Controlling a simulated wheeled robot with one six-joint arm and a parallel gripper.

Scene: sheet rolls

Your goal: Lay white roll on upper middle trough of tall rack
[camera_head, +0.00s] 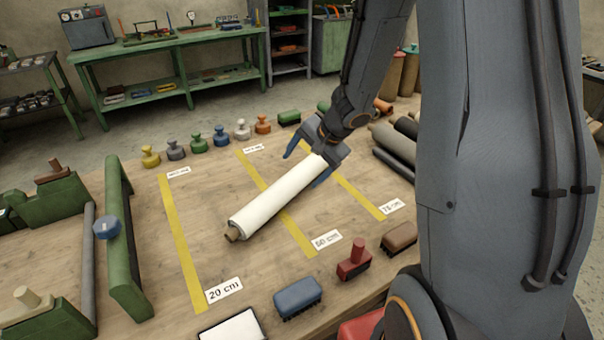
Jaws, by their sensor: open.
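The white roll (275,198) lies slantwise on the wooden table across the middle yellow line, with a brown core end (233,234) sticking out at its near left end. My gripper (308,164) is over the roll's far right end. Its blue fingers are open, one on each side of the roll, and the gripper hides that end. I cannot tell whether the fingers touch it. I cannot make out a tall rack with troughs for certain in this view.
Yellow lines mark the table (215,225), with a "20 cm" label (224,289). Coloured knobbed pieces (198,143) line the far edge. Brushes (298,296) lie near the front edge. A green upright fixture (124,240) stands left; grey rolls (393,143) lie right, partly behind my arm.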

